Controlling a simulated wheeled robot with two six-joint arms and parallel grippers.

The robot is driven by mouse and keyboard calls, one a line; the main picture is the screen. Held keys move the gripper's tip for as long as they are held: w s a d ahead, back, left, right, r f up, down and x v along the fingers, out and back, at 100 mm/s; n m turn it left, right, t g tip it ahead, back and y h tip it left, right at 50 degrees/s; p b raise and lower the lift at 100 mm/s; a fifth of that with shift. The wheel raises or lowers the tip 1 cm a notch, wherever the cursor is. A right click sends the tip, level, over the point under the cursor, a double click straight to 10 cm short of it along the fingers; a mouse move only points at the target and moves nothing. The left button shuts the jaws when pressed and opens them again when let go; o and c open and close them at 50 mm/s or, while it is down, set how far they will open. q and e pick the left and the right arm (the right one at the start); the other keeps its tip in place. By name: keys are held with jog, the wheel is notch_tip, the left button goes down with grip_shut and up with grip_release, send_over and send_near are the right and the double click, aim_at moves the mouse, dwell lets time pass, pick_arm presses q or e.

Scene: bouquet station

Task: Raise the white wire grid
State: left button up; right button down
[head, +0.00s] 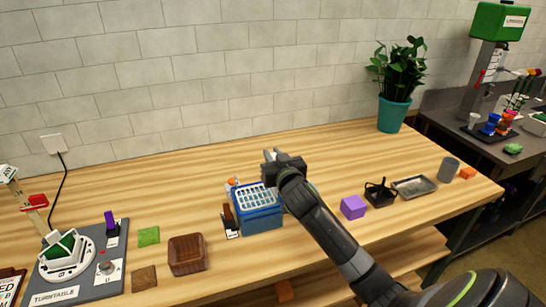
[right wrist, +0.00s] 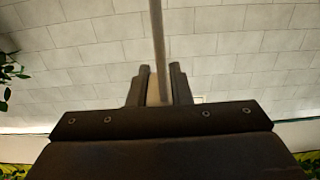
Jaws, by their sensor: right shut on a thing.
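The white wire grid (head: 257,198) lies across the top of a blue box (head: 262,222) near the middle of the table in the head view. My right gripper (head: 269,154) is beyond and above the grid's far right corner. In the right wrist view my right gripper (right wrist: 157,86) is shut on a thin grey rod (right wrist: 158,40), which runs up between the fingers. Whether the rod joins the grid is hidden by my arm. My left gripper is not in view.
An orange ball (head: 232,182) and a dark brown upright piece (head: 229,217) stand left of the box. A brown wooden bowl (head: 187,254) and a turntable board (head: 83,262) lie further left. A purple cube (head: 353,207) and black basket (head: 380,193) lie right.

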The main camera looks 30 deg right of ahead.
jog(key=shift+r, duration=0.4)
jog(key=c, duration=1.6)
grip_release()
jog(key=shift+o, duration=1.4)
jog(key=shift+f, duration=0.1)
jog(key=shift+f, duration=0.1)
jog(key=shift+s+a+f, duration=0.1)
jog(key=shift+s+a, duration=0.05)
jog(key=shift+s, duration=0.4)
jog(key=b+v, duration=0.3)
jog(key=v, duration=1.3)
jog(key=shift+s, duration=0.15)
